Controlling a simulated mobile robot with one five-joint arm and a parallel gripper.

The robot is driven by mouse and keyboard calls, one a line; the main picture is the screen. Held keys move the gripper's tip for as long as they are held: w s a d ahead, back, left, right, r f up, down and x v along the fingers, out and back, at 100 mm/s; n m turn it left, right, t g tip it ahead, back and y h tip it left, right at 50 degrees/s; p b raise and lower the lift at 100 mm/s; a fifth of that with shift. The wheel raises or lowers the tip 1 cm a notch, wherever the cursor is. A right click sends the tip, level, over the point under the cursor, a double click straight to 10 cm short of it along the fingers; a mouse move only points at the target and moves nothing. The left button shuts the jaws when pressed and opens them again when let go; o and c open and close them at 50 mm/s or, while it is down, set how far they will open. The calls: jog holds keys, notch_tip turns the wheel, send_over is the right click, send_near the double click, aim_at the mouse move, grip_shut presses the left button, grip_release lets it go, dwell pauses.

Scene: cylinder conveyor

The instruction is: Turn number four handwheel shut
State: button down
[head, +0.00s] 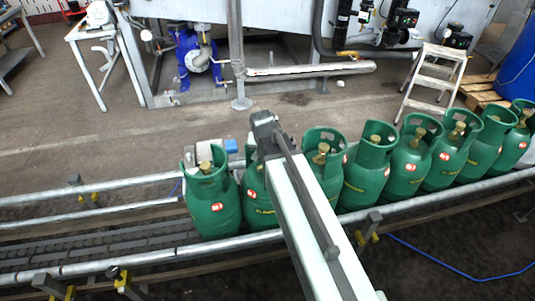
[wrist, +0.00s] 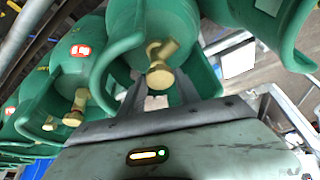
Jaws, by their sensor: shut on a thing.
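Green gas cylinders stand in a row on the conveyor in the head view, among them the leftmost cylinder (head: 212,205) and one right of my arm (head: 367,172). Each visible valve is brass, inside a green collar. In the wrist view, my gripper (wrist: 160,82) reaches into the collar of one cylinder (wrist: 118,45). Its two grey fingers are shut on the brass handwheel (wrist: 160,76), one on each side. In the head view my arm hides the gripper and part of the row. I cannot read which cylinder is number four.
Steel rails (head: 100,262) run along both sides of the conveyor, with empty belt (head: 95,243) at left. In the wrist view, neighbouring cylinders (wrist: 75,50) stand close at left, and another collar (wrist: 265,25) is at upper right. A white step stool (head: 432,82) stands behind.

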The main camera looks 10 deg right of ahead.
jog(key=shift+m, duration=0.6)
jog(key=c, duration=0.9)
grip_release()
jog(key=p+v, duration=0.7)
jog(key=shift+a+r, duration=0.25)
jog(key=shift+r, duration=0.15)
